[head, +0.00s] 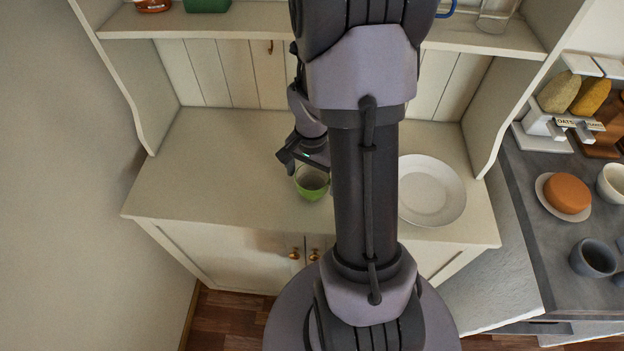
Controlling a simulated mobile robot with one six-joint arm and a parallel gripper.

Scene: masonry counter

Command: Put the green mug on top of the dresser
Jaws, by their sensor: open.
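The green mug (312,188) sits upright on the cream dresser's worktop (205,165), left of my arm's column. My gripper (292,163) is just above and behind the mug, at its upper left edge. Its jaws are open, and it overlaps the mug's far rim in the picture. I cannot tell whether they touch. The mug's handle is not clearly seen. My arm hides part of the worktop to the right of the mug.
A white plate (432,190) lies on the worktop right of my arm. The shelf above holds a glass (495,16), a green item (207,4) and a reddish bowl (153,5). The worktop's left side is clear. A grey counter (525,172) with dishes stands at the right.

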